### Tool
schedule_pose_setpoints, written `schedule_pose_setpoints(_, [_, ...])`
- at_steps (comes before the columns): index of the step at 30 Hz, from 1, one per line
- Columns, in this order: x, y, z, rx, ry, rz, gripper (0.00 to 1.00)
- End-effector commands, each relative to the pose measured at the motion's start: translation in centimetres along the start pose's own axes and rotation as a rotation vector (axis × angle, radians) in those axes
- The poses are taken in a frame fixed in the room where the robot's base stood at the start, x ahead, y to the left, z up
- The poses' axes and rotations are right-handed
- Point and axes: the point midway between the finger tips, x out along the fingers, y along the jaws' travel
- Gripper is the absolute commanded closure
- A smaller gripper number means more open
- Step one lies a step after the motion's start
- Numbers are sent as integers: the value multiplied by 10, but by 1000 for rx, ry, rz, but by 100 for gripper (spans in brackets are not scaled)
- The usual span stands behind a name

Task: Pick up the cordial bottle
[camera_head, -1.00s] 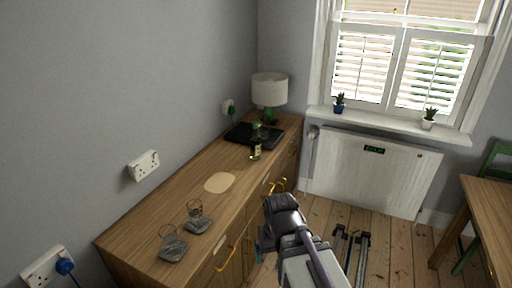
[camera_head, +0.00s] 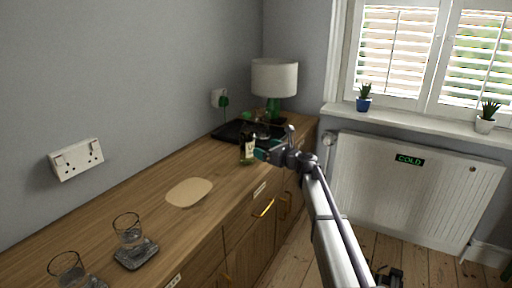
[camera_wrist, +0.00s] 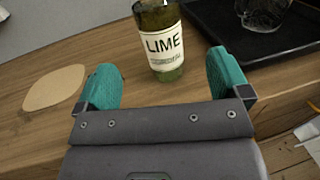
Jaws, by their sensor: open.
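The cordial bottle (camera_head: 247,149) is green glass with a white label and stands upright on the wooden sideboard. In the wrist view the bottle (camera_wrist: 160,45) shows its label reading "LIME", and its top is cut off by the frame edge. My gripper (camera_wrist: 172,82) is open and empty, with its two teal fingers spread and the bottle just beyond them, between their lines. In the head view my gripper (camera_head: 262,149) is at the sideboard's front edge, just right of the bottle.
A black tray (camera_head: 229,133) with a glass lies behind the bottle. A white lamp (camera_head: 274,78) stands at the back. A pale oval mat (camera_head: 189,192) and two glasses on coasters (camera_head: 136,252) lie nearer. The sideboard (camera_head: 215,215) is clear around the mat.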

Motion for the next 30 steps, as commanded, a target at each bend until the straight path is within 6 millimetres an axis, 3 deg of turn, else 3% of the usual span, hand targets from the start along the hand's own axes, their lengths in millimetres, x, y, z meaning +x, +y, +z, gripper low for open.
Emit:
schedule_pose_setpoints(6, [42,-1,1,-3,1,3,6])
schedule_pose_setpoints(14, [58,0,1,-5,2,2,6])
schedule_pose_setpoints(21, [101,0,3,-5,2,3,6])
schedule_pose_setpoints(28, [103,1,3,-5,2,2,6])
schedule_pose_setpoints(30, [103,1,3,-5,2,2,12])
